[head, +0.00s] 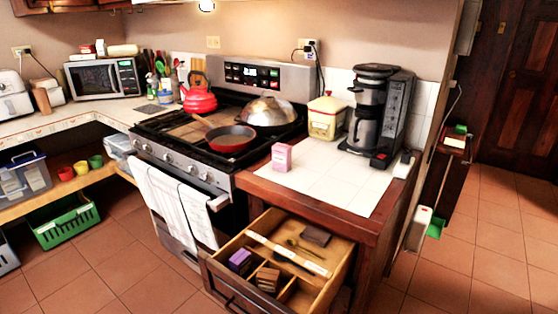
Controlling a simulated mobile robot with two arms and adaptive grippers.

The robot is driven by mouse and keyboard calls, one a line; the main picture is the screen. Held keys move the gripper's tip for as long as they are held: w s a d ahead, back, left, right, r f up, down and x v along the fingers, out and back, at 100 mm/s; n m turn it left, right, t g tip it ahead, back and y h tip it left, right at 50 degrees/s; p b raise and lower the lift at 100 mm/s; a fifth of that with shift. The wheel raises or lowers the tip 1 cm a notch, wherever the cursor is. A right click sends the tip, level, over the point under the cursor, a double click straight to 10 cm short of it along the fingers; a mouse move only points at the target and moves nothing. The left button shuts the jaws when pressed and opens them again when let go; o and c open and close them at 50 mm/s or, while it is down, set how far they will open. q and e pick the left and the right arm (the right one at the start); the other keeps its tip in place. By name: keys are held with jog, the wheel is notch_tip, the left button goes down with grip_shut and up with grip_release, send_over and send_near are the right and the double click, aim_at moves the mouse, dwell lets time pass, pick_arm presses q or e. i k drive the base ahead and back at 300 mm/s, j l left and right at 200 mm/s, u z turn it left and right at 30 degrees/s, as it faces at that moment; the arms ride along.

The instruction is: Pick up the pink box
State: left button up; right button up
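The pink box (281,157) stands upright on the white tiled countertop (330,188), near its left front edge beside the stove. Nothing covers it or touches its sides. Neither of my grippers shows in the head view.
A drawer (318,281) holding small boxes and utensils is pulled open below the counter. A coffee maker (374,115) and a yellow-white container (326,118) stand behind the box. Left is the stove with a red pan (231,140). White towels (180,203) hang on its front. The counter's front is clear.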

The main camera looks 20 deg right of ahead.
aim_at(281, 153)
jog(key=i+j+z, duration=0.1)
jog(key=z, duration=1.4)
jog(key=j+z, duration=0.9)
jog(key=j, duration=0.25)
jog(key=k+j+z, duration=0.1)
jog(key=j+z, duration=0.3)
jog(key=j, duration=0.15)
jog(key=k+j+z, duration=0.15)
jog(key=j+z, duration=0.3)
jog(key=j, duration=0.1)
